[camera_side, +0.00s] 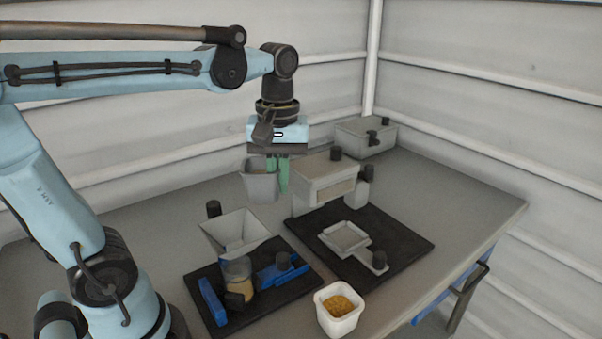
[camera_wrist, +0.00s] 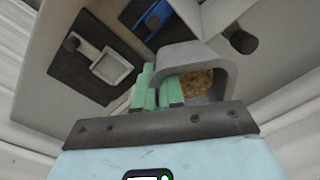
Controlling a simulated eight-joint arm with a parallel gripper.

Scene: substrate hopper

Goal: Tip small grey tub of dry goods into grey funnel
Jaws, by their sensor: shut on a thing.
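The small grey tub (camera_side: 261,182) hangs upright from my gripper (camera_side: 281,172), well above the table. In the wrist view my gripper's green fingers (camera_wrist: 158,92) are shut on the tub's near wall, and the tub (camera_wrist: 192,54) holds brown-yellow dry goods (camera_wrist: 195,83). The grey funnel (camera_side: 236,234) stands on the black mat at the front left, below the tub and slightly left of it. Under the funnel is a clear jar (camera_side: 237,273) with some yellowish contents. The funnel is hard to make out in the wrist view.
A white tub of yellow grain (camera_side: 339,308) stands at the front edge. A grey box-like device (camera_side: 324,184) stands close to the right of the held tub. A square tray (camera_side: 345,237) lies on the right black mat (camera_side: 408,240). A lidded grey box (camera_side: 365,138) is at the back.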

